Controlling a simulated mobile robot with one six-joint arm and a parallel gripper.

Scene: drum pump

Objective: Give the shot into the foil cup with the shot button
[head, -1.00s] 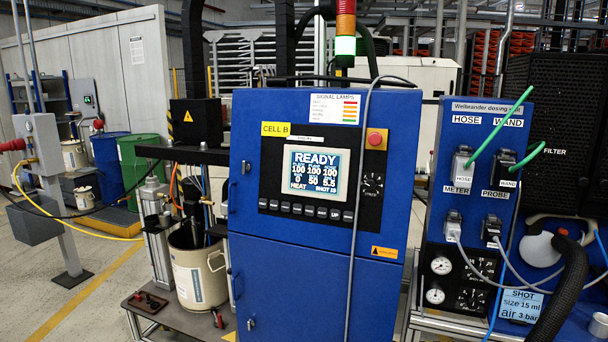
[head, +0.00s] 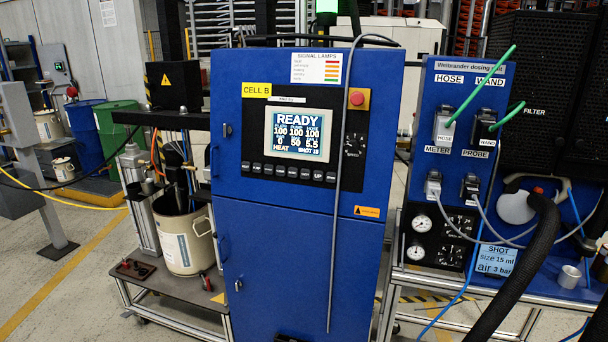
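A small silvery cup (head: 570,277), likely the foil cup, stands upright on the blue bench (head: 540,284) at the right. I cannot see into it. The blue CELL B cabinet (head: 290,240) has a lit screen (head: 298,136) reading READY, HEAT and SHOT 15. A row of small dark buttons (head: 290,172) runs below the screen. Their labels are too small to read surely, so I cannot pick out the shot button. My gripper is not clearly in view; dark and pale shapes at the right edge are cut off.
The dosing unit panel (head: 462,130) carries HOSE, WAND, METER and PROBE connectors. A shot placard (head: 496,261) reads size 15 ml, air 3 bar. A thick black hose (head: 530,262) hangs before the bench. A red stop button (head: 357,99) sits beside the screen. A pail (head: 184,240) stands left.

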